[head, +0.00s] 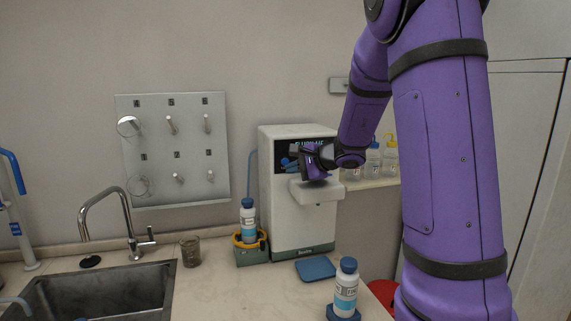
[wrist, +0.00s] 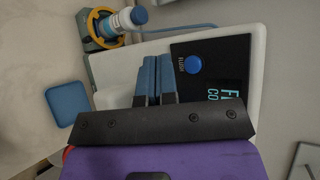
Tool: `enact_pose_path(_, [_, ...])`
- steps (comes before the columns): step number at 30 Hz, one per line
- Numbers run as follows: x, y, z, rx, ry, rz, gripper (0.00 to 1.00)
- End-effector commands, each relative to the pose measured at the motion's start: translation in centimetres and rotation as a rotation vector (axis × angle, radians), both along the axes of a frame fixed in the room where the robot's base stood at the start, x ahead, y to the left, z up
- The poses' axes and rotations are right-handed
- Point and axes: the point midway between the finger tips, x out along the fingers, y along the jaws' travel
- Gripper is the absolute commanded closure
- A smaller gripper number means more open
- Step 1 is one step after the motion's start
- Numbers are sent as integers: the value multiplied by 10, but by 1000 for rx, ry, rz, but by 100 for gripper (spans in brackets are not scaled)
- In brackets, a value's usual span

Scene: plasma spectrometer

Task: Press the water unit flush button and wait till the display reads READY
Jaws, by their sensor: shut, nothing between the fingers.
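The white water unit (head: 272,205) stands on the counter against the wall, with a dark display panel (head: 317,141) on its upper front. My gripper (head: 287,163) is in front of this panel and hides part of it. In the wrist view the shut blue fingers (wrist: 157,60) are empty. The round blue flush button (wrist: 193,64), labelled FLUSH, is just beside the fingertips, and a gap shows between them in the picture. The display (wrist: 232,80) shows cyan letters beginning "FL" and "CO"; the rest is cut off or covered. The head view shows part of a line like "FLUSHING".
A labelled bottle (head: 248,222) stands in a yellow-ringed holder left of the unit. A blue pad (head: 315,268) lies in front, and another bottle (head: 345,290) stands nearer. A sink (head: 95,295), tap (head: 120,215) and beaker (head: 190,250) are left. Wash bottles (head: 373,160) stand on the right shelf.

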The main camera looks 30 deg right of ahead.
Motion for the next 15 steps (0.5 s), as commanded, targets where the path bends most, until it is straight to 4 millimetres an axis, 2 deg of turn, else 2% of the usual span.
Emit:
enact_pose_path(6, [24,-7,-1,-1,0,2,100])
enact_pose_path(15, [38,-10,0,-1,0,2,100])
